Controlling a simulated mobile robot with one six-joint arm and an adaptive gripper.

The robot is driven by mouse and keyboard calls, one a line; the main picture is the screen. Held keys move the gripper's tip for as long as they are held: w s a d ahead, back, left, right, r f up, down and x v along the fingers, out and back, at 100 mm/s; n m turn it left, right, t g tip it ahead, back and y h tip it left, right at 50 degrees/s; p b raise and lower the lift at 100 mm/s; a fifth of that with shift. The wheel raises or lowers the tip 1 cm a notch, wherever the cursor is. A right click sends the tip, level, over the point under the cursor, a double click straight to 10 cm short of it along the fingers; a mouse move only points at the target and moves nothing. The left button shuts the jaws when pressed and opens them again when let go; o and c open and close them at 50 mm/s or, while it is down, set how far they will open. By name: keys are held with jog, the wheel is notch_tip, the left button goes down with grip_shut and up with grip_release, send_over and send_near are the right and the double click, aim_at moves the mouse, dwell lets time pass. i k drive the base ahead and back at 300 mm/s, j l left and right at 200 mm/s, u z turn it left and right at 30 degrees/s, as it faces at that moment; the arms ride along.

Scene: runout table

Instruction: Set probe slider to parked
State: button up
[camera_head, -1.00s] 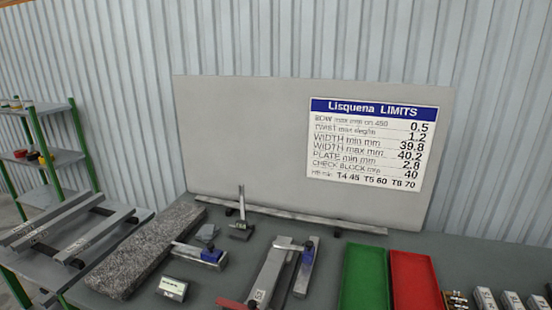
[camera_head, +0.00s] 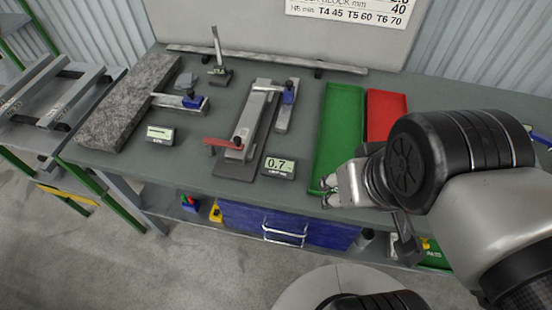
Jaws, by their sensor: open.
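Two measuring fixtures with blue parts stand on the bench; which one carries the probe slider I cannot tell. The left fixture has a metal arm and a blue block (camera_head: 195,103), beside the granite slab (camera_head: 130,100). The middle fixture (camera_head: 258,110) is a long grey bar on a dark base. A blue piece (camera_head: 289,94) sits at its upper right and a red handle (camera_head: 222,142) at its near end. My gripper (camera_head: 328,190) is small in view, open and empty, by the near end of the green tray. It is apart from both fixtures.
A readout showing 0.7 (camera_head: 279,168) and another small display (camera_head: 160,134) stand near the front. The green tray (camera_head: 340,130) and red tray (camera_head: 386,104) lie right of the fixtures. An upright stand (camera_head: 219,70) is behind. A blue drawer (camera_head: 285,226) is below the bench.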

aim_at(288, 91)
jog(key=i+j, duration=0.25)
jog(key=i+j+z, duration=0.15)
jog(key=j, duration=0.25)
jog(key=i+j, duration=0.3)
jog(key=j+z, duration=0.05)
